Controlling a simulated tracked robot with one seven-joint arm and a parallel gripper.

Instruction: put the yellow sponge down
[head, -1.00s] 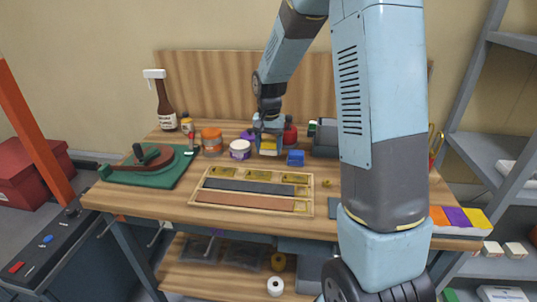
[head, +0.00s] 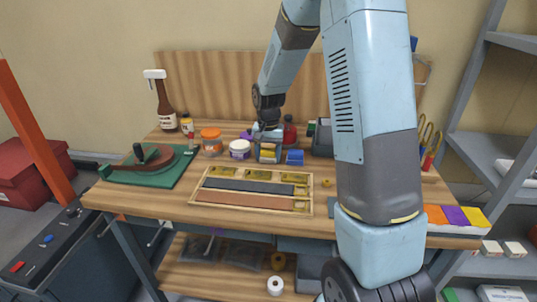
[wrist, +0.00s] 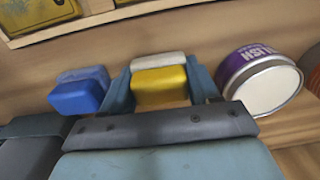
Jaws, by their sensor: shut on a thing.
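The yellow sponge (wrist: 160,83), with a pale layer (wrist: 158,61) along one side, is between the two fingers of my gripper (wrist: 160,88) in the wrist view. The fingers are shut on its two sides. In the head view my gripper (head: 268,152) points down over the rear middle of the workbench (head: 150,204), with the sponge (head: 268,156) low between its fingers. I cannot tell whether the sponge touches the bench top.
A blue block (head: 295,157) is close on the right and a white polish tub (head: 240,149) on the left. A wooden tray (head: 203,195) with bars lies in front. An orange-lidded jar (head: 211,141) and red bottle (head: 290,132) stand near.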

